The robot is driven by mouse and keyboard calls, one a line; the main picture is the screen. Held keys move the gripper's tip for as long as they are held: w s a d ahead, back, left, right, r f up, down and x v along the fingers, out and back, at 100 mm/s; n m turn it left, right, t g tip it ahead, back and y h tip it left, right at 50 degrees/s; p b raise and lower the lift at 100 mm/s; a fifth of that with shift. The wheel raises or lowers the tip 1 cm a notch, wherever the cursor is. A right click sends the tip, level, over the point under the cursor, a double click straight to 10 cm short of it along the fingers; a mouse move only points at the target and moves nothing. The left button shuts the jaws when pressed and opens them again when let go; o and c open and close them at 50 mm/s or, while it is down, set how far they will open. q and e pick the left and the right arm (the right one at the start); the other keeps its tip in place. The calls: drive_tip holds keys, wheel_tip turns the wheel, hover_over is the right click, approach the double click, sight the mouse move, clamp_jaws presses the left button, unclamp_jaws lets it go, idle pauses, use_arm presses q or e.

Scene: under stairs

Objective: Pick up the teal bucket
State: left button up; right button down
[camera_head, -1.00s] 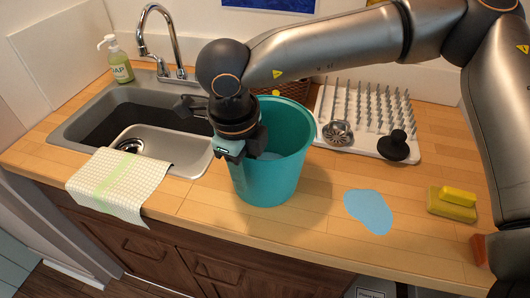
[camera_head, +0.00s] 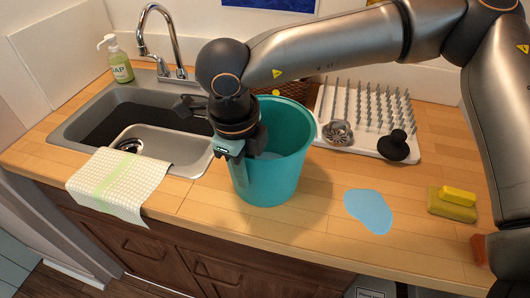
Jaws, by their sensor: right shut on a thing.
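The teal bucket (camera_head: 270,180) stands upright on the wooden counter, just right of the sink. My right arm reaches in from the upper right, and my right gripper (camera_head: 230,148) points down at the bucket's left rim. It is shut on that rim; the fingertips are partly hidden by the gripper body and the bucket wall. Part of the bucket's inside shows, with something pale at the bottom that I cannot make out. My left gripper is not in view.
The sink (camera_head: 140,125) with its faucet (camera_head: 160,40) lies left, a soap bottle (camera_head: 119,62) behind it. A towel (camera_head: 118,183) hangs over the front edge. A white drying rack (camera_head: 365,115), a blue puddle (camera_head: 369,211) and sponges (camera_head: 453,203) lie to the right.

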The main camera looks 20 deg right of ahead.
drive_tip(key=shift+w+r, duration=0.1)
drive_tip(key=shift+r, duration=0.1)
idle(0.6)
drive_tip(key=shift+r, duration=0.95)
drive_tip(key=s+a+r+b, duration=0.1)
drive_tip(key=s+a+r, duration=0.7)
drive_tip(key=a+r, duration=0.2)
drive_tip(key=shift+s+a+r+b, duration=0.2)
drive_tip(key=shift+a+r+b, duration=0.2)
drive_tip(key=shift+a, duration=0.15)
drive_tip(key=c, duration=1.4)
unclamp_jaws()
clamp_jaws()
